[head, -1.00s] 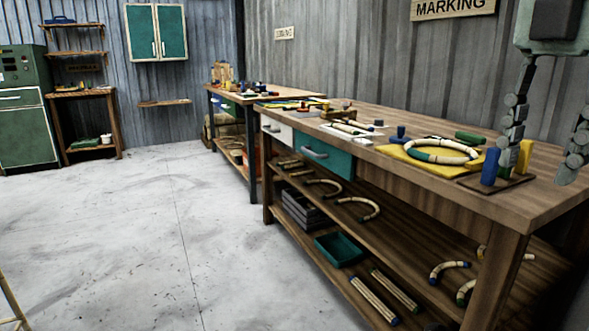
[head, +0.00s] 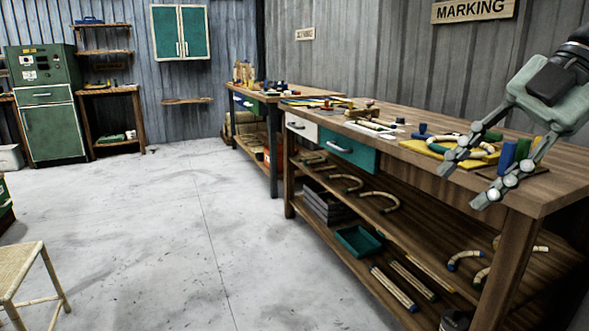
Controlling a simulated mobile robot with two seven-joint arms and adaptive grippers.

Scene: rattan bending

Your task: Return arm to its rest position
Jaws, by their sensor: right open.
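My right gripper (head: 470,182) is open and empty in the head view. It hangs at the right, tilted down and to the left, with its two fingers spread in front of the near end of the workbench (head: 455,195). Its fingers partly hide a yellow board (head: 428,147) with a bent rattan ring (head: 448,138) on it. Blue blocks (head: 508,156) show behind the fingers. Whether the fingers touch the bench cannot be told. My left gripper is out of the picture.
A woven stool (head: 20,268) stands at lower left. A second bench (head: 262,110) and a green cabinet (head: 52,130) stand farther back. The middle floor is clear.

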